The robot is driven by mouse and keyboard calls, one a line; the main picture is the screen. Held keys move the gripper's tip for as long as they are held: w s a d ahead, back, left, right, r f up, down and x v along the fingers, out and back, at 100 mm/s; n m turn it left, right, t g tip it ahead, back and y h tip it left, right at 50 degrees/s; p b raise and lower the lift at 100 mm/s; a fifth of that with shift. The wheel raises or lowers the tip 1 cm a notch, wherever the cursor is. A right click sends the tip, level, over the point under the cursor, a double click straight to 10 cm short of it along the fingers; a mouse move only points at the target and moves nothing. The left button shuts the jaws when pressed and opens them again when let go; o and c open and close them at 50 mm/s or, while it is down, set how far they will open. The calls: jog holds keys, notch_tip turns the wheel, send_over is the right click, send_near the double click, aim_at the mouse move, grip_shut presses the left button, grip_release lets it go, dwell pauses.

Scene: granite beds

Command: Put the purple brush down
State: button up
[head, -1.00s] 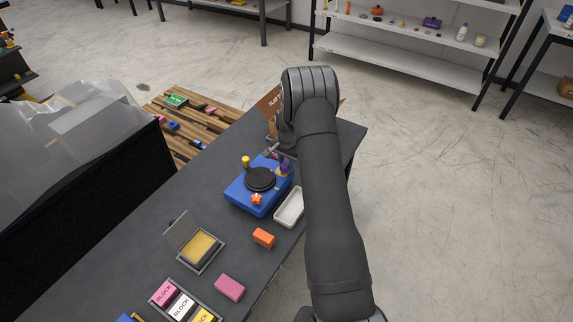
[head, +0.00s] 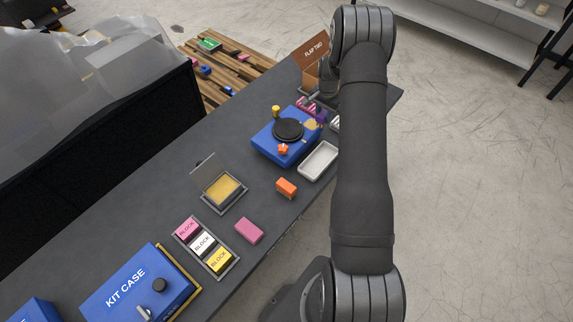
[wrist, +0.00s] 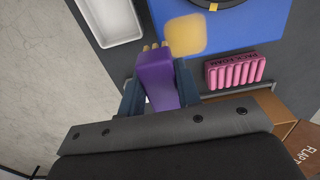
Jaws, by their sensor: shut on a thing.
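The purple brush (wrist: 157,78) is between the fingers of my gripper (wrist: 156,90) in the wrist view, with its pale bristle tips pointing away from the palm. My gripper is shut on it. In the head view the purple brush (head: 321,116) shows as a small patch beside my arm, near the back right corner of the blue unit (head: 268,146) with the black disc. My fingers are mostly hidden there by the arm. The brush's tips appear close to a pale yellow pad (wrist: 186,35) on the blue unit; I cannot tell whether they touch.
A white tray (head: 318,161) lies beside the blue unit. A pink ribbed foam (wrist: 235,72) sits near a cardboard box (wrist: 262,112). An orange block (head: 286,188), pink block (head: 249,231) and kit case (head: 135,287) are nearer. Bare dark tabletop (head: 165,185) is on the left.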

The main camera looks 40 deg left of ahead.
jog(key=w+d+r, duration=0.1)
jog(key=d+r, duration=0.1)
jog(key=d, duration=0.8)
jog(key=w+d+r, duration=0.1)
jog(key=w+d, duration=0.1)
jog(key=d, duration=0.9)
jog(key=s+d+r, duration=0.2)
jog(key=s+d, duration=0.3)
jog(key=d, duration=0.7)
jog(key=s+a+f+n, duration=0.2)
jog(key=s+a, duration=0.7)
jog(key=s, duration=0.5)
jog(key=s+a+f+n, duration=0.1)
jog(key=s+a+n, duration=0.1)
jog(key=s+a, duration=1)
jog(key=shift+n, duration=0.3)
jog(key=s+a+f, duration=0.2)
jog(key=s, duration=0.1)
jog(key=s+a+f, duration=0.2)
jog(key=s+f, duration=0.1)
jog(key=s+a+f, duration=0.2)
jog(key=s, duration=0.1)
jog(key=shift+s+a+f, duration=0.2)
jog(key=shift+s+a, duration=0.05)
jog(key=shift+a, duration=0.1)
jog(key=shift+a+f, duration=0.1)
jog(key=shift+f, duration=1.95)
